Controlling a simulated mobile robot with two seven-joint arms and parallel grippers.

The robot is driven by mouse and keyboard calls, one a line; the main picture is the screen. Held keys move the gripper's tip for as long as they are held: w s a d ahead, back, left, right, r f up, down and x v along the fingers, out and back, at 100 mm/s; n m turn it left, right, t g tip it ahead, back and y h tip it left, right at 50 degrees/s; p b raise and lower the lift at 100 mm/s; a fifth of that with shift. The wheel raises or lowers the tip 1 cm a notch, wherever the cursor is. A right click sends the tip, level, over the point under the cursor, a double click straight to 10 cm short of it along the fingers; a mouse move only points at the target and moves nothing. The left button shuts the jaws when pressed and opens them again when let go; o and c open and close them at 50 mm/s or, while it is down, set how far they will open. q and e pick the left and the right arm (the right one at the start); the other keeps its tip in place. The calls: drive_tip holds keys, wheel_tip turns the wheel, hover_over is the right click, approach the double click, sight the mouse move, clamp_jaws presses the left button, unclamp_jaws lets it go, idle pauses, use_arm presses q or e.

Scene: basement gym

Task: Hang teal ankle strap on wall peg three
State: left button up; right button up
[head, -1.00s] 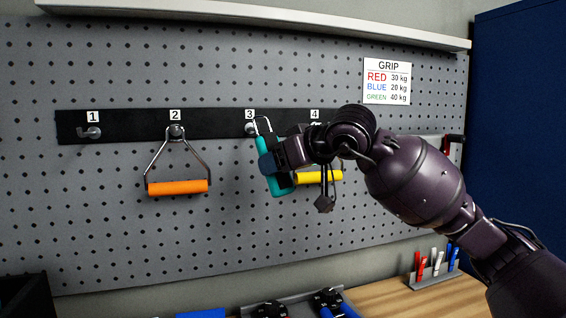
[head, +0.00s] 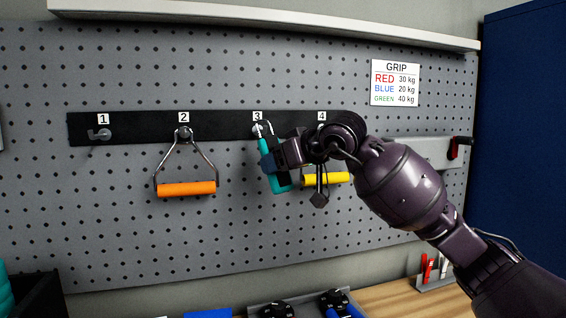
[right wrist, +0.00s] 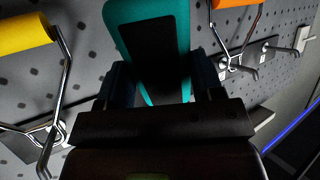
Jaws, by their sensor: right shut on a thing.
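The teal ankle strap (head: 264,147) hangs upright with its metal ring (head: 270,128) at the top, right by wall peg three (head: 257,129) under the label 3. I cannot tell whether the ring is around the peg or only in front of it. My right gripper (head: 272,162) is shut on the strap below the ring. In the right wrist view the strap (right wrist: 182,20), with its black pad, sits between the fingers of my right gripper (right wrist: 165,82). The ring is hidden there. My left gripper is not in view.
An orange handle (head: 187,189) hangs on peg two. A yellow handle (head: 338,178) hangs close to my right gripper, under label 4, partly behind my wrist. Peg one (head: 100,135) is empty. A shelf (head: 270,18) runs above the pegboard (head: 120,220). A wooden bench (head: 390,300) is below.

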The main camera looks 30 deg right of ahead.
drive_tip(key=shift+w+d+f+b, duration=0.15)
drive_tip(key=shift+w+f+b, duration=0.4)
drive_tip(key=shift+b, duration=0.1)
drive_tip(key=shift+f, duration=0.15)
idle(0.4)
drive_tip(key=o, duration=1.1)
drive_tip(key=shift+c, duration=0.2)
